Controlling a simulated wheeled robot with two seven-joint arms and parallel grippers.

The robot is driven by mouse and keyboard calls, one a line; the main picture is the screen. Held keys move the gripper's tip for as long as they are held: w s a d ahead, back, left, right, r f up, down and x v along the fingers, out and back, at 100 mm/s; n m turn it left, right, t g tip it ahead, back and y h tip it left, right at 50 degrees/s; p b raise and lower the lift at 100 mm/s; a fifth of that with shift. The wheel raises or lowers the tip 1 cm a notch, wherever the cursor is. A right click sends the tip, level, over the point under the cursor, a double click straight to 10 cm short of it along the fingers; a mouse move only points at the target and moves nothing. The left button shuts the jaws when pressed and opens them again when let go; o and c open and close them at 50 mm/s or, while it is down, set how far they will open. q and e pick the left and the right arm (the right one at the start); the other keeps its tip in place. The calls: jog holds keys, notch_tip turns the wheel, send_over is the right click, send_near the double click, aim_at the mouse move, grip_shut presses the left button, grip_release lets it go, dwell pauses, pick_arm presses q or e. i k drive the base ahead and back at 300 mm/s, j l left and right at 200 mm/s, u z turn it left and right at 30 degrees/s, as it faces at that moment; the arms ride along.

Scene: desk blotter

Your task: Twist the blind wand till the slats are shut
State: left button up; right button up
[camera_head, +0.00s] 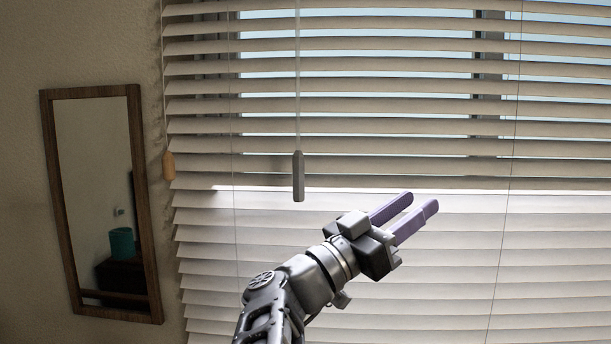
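The blind wand (298,175) hangs straight down in front of the blind, a thin clear rod ending in a grey handle. The blind's slats (380,106) are tilted open in the upper part, with strips of blue-grey window showing between them. My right gripper (420,206) is to the right of the wand's handle and a little below it. Its two purple fingers are parted with a gap between them, and it holds nothing. It does not touch the wand. My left gripper is not in view.
An orange cord pull (168,166) hangs at the blind's left edge. A wood-framed mirror (92,190) is on the wall at the left, reflecting a teal bin and dark furniture. The space between wand and gripper is clear.

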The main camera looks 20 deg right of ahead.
aim_at(298, 158)
jog(key=i+j+z, duration=0.15)
jog(key=j, duration=0.35)
jog(key=i+j+z, duration=0.2)
jog(key=j, duration=0.3)
jog(key=j+z, duration=0.15)
jog(key=j, duration=0.35)
jog(key=i+j+z, duration=0.45)
jog(key=i+j, duration=0.4)
